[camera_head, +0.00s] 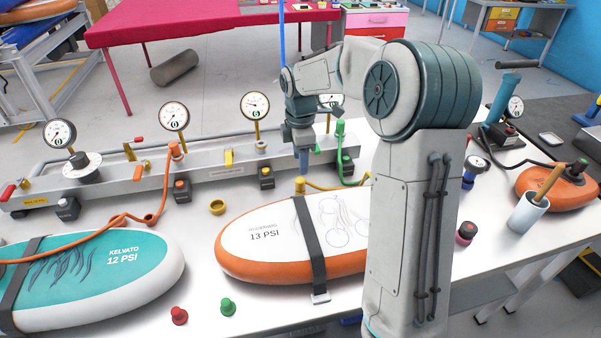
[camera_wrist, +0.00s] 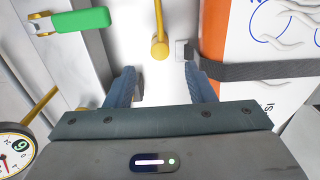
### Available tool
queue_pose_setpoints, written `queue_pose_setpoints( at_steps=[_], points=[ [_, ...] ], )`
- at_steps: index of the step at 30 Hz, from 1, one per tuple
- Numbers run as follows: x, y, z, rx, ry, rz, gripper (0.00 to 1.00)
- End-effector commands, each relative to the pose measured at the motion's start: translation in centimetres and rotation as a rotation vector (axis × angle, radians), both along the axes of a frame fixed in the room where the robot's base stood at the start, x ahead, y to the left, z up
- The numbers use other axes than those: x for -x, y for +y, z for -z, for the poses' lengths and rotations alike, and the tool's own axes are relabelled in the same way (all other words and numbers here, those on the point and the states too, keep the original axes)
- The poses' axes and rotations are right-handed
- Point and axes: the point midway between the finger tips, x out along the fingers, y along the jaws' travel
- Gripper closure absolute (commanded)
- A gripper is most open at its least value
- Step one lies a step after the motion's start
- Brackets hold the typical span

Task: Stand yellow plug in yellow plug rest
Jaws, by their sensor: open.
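The yellow plug (camera_head: 300,186) appears to be the upright yellow end of a yellow hose, by the far edge of the orange-and-white board. In the wrist view it (camera_wrist: 159,48) shows as a round yellow head with a stem running up the picture. The black block with a yellow top (camera_head: 266,177), in front of the grey rail, looks like the yellow plug rest; I cannot be sure. My gripper (camera_head: 303,160) points down just above the plug. In the wrist view its fingers (camera_wrist: 161,84) are apart and empty, with the plug head ahead of the gap between them.
The strapped board (camera_head: 270,238) lies close beside the plug. The grey rail (camera_head: 222,170) with gauges and similar blocks runs behind. A low yellow ring (camera_head: 217,207), a red plug (camera_head: 179,315) and a green plug (camera_head: 228,307) stand on the white table. A teal board (camera_head: 110,285) lies left.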

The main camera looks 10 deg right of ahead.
Motion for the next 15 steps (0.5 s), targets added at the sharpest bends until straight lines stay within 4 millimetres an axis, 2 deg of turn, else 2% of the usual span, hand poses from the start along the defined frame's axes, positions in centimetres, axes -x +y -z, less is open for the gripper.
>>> queue_pose_setpoints(
  at_steps=[1,6,10,15],
  points=[
    [-0.1,0.0,-1.2,0.0,-0.004,0.001,0.51],
    [-0.1,0.0,-3.9,0.0,-0.002,0.001,0.51],
    [0.0,0.0,-5.0,0.0,0.0,0.0,0.51],
    [0.0,0.0,-5.3,0.0,0.0,0.0,0.51]
  ],
)
